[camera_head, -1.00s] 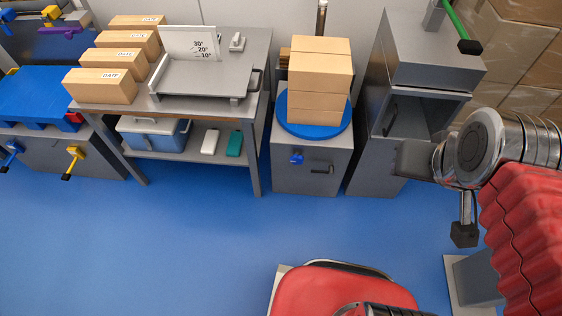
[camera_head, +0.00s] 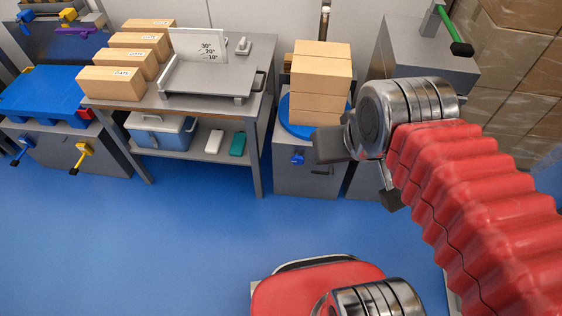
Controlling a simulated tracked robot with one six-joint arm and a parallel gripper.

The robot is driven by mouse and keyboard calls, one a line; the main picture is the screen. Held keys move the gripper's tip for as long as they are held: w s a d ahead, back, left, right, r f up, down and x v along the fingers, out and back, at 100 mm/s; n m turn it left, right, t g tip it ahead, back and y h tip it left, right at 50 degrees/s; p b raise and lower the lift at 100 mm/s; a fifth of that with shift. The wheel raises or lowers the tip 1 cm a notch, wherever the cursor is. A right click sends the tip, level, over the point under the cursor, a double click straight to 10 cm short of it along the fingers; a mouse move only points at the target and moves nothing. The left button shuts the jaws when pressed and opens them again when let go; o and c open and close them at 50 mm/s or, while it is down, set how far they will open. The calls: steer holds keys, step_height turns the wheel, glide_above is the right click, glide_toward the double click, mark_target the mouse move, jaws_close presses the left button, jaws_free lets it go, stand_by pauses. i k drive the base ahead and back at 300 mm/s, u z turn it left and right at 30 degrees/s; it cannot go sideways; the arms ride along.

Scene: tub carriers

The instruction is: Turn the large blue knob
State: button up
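A blue knob (camera_head: 297,158) sits on the front face of a grey cabinet (camera_head: 292,180), under a round blue disc (camera_head: 287,118) on its top. Several stacked brown boxes (camera_head: 320,85) stand on the disc. Other blue handles show at the far left, one low (camera_head: 20,152) and one at the top (camera_head: 26,16); I cannot tell for sure which is largest. My gripper (camera_head: 335,146) is in front of the cabinet's right side, just right of the blue knob in the picture and apparently apart from it. Its fingers are partly hidden by my wrist, so their opening is unclear.
A metal table (camera_head: 262,62) with labelled boxes, a scale-like tray (camera_head: 210,80) and a blue cooler (camera_head: 160,132) below stands left. A lever with a green handle (camera_head: 452,28) tops the right cabinet (camera_head: 405,55).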

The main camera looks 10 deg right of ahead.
mark_target(297, 159)
steer(key=u, duration=0.55)
steer(key=i, duration=1)
steer(key=u, duration=0.05)
